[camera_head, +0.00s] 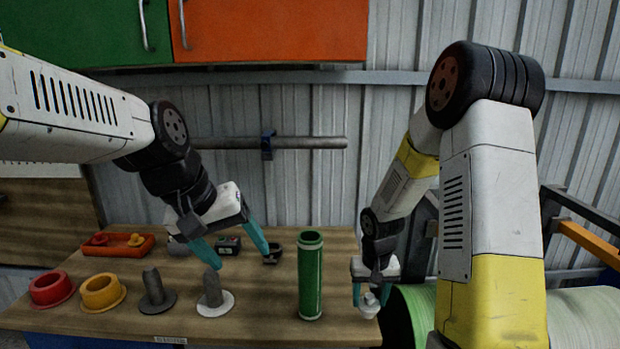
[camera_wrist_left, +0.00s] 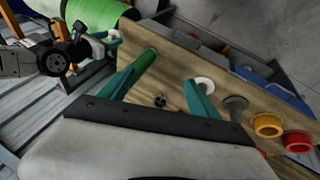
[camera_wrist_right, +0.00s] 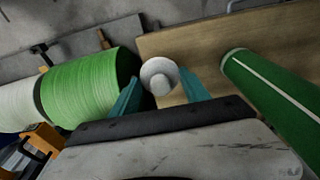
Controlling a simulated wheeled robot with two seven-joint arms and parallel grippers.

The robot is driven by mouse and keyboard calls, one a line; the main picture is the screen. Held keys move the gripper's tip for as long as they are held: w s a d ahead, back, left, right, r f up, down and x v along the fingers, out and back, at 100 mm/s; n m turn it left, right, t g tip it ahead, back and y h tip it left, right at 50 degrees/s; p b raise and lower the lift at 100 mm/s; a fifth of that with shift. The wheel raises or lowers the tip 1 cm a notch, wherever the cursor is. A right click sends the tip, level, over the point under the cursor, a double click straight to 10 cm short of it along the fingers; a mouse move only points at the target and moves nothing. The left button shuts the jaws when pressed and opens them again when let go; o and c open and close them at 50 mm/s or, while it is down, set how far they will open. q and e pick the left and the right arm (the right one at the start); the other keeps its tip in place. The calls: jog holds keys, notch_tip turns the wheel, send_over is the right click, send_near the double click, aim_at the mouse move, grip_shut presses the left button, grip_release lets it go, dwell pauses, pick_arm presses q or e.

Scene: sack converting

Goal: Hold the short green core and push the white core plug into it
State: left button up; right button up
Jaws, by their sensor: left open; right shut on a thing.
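The short green core (camera_head: 310,280) is a hollow green tube standing upright near the table's front. It also shows in the left wrist view (camera_wrist_left: 146,60) and, large, in the right wrist view (camera_wrist_right: 275,90). My right gripper (camera_head: 371,298) is shut on the white core plug (camera_head: 369,306), right of the core at the table's right edge. The right wrist view shows the plug (camera_wrist_right: 160,77) between the fingertips, its rounded end visible. My left gripper (camera_head: 241,259) is open and empty above the table, left of the core and apart from it.
Left of the core on the table (camera_head: 260,325) stand a grey post on a white base (camera_head: 215,300), a dark grey one (camera_head: 156,293), a yellow ring (camera_head: 102,292) and a red ring (camera_head: 52,289). An orange tray (camera_head: 118,246) lies behind. Green rolled material (camera_wrist_right: 85,88) is at the right.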

pick_arm(q)
jog(key=w+d+f+n+g+h, duration=0.35)
jog(key=w+f+n, duration=0.35)
jog(key=w+f, duration=0.35)
jog(key=n+h, duration=0.6)
jog(key=n, duration=0.3)
send_near(306, 302)
jog(key=shift+g+y, duration=0.25)
jog(key=shift+g, duration=0.1)
jog(key=w+f, duration=0.2)
jog(key=w, duration=0.1)
jog(key=shift+w+d+f, duration=0.1)
jog(key=shift+w+f, duration=0.1)
jog(key=shift+d+f, duration=0.25)
jog(key=shift+f, duration=0.1)
jog(key=shift+x, duration=4.75)
jog(key=shift+r, duration=0.1)
jog(key=shift+c, duration=0.4)
jog(key=c, duration=0.7)
jog(key=shift+c, duration=0.2)
